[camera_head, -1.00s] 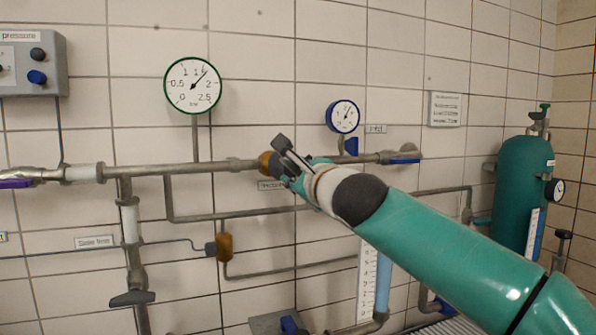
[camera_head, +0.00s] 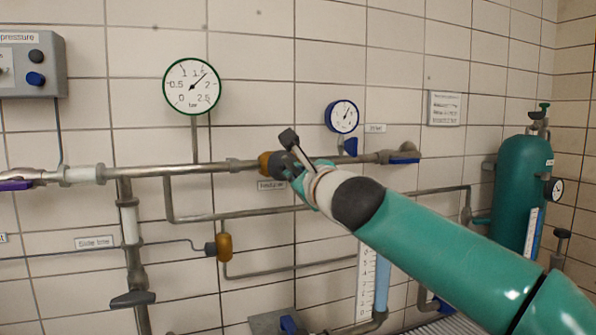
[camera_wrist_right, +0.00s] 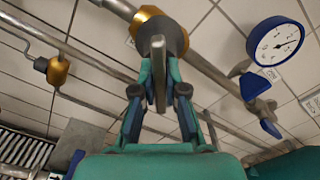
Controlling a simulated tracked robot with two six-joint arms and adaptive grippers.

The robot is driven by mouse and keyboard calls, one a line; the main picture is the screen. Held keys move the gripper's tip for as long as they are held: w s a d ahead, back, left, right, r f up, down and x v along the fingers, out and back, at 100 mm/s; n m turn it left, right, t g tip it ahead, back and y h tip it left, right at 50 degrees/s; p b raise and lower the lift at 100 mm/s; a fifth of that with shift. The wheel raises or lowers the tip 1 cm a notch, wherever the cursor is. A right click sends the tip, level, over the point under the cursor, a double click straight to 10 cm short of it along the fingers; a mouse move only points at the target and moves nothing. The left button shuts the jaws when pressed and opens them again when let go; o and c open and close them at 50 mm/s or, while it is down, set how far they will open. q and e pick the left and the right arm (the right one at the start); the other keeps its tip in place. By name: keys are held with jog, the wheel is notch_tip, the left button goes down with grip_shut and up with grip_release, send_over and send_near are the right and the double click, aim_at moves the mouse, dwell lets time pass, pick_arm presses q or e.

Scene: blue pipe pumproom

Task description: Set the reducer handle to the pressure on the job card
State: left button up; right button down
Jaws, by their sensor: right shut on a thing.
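The reducer (camera_head: 264,162) is a brass-coloured body on the horizontal pipe, also seen in the right wrist view (camera_wrist_right: 172,32). Its grey handle (camera_wrist_right: 158,72) stands out toward me. My right gripper (camera_wrist_right: 159,95) is shut on this handle, with one finger on each side. In the head view my right gripper (camera_head: 304,174) covers much of the reducer's front. The large green-rimmed gauge (camera_head: 192,87), marked in bar, has its needle a little past 1.5. The white card (camera_head: 445,108) on the wall is too small to read. My left gripper is out of view.
A small blue gauge (camera_head: 342,117) and a blue-handled valve (camera_head: 404,160) are right of the reducer. A brass fitting (camera_head: 224,247) hangs below the pipe. A grey pressure box (camera_head: 34,65) is at upper left. A green cylinder (camera_head: 523,195) stands at right.

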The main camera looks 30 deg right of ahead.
jog(key=shift+f+m, duration=0.2)
jog(key=shift+m, duration=0.5)
jog(key=shift+a, duration=0.1)
jog(key=c, duration=1.2)
grip_release()
jog(key=shift+r, duration=0.1)
jog(key=shift+v, duration=5.95)
